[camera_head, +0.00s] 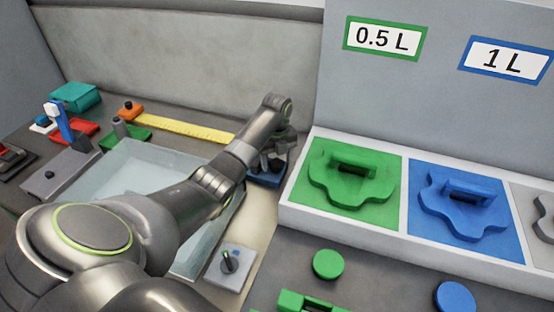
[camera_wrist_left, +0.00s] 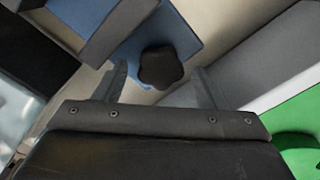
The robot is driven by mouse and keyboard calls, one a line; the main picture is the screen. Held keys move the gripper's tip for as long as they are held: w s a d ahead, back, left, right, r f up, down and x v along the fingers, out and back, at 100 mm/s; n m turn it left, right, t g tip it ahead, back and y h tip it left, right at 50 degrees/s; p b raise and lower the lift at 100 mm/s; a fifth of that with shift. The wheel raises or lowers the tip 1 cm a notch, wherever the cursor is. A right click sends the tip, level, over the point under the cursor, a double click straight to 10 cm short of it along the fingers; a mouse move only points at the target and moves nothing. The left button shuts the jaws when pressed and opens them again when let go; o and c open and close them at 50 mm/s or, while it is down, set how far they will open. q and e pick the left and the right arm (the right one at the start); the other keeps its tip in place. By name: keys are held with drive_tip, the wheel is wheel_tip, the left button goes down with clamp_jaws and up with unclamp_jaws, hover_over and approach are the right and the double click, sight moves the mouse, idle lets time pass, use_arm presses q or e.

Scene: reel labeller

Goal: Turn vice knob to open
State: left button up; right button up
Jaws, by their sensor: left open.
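The vice (camera_head: 264,180) is a blue block on the bench, mostly hidden behind my left arm in the head view. Its blue body also shows in the left wrist view (camera_wrist_left: 192,38). The vice knob (camera_wrist_left: 163,68) is black and lobed, near the middle of the left wrist view. My left gripper (camera_head: 271,163) is over the vice in the head view. In the left wrist view the gripper (camera_wrist_left: 161,76) is open, with one finger on each side of the knob. I cannot tell whether the fingers touch it. My right gripper is not in view.
A clear tray (camera_head: 130,165) lies under my left arm. A grey box with a black knob (camera_head: 227,264) stands in front. A white rack with green (camera_head: 350,180) and blue (camera_head: 465,205) lobed pieces is close on the right. A yellow ruler (camera_head: 185,128) lies behind.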

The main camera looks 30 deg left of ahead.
use_arm(q)
drive_tip(key=shift+c, duration=0.4)
drive_tip(key=c, duration=0.9)
drive_tip(key=shift+r+n+p, duration=0.25)
drive_tip(key=shift+n+p, duration=1.05)
drive_tip(key=shift+p, duration=0.2)
drive_tip(key=n+p, duration=0.3)
drive_tip(key=n, duration=0.1)
drive_tip(key=shift+w, duration=0.1)
drive_tip(key=n+p, duration=0.2)
drive_tip(key=n, duration=0.3)
drive_tip(key=shift+w+n+p, duration=0.1)
drive_tip(key=shift+n+p, duration=0.3)
drive_tip(key=n+p, duration=0.1)
drive_tip(key=n, duration=0.4)
drive_tip(key=shift+w+a+f, duration=0.1)
drive_tip(key=shift+f, duration=0.05)
drive_tip(key=shift+n+p, duration=0.3)
drive_tip(key=shift+n, duration=0.1)
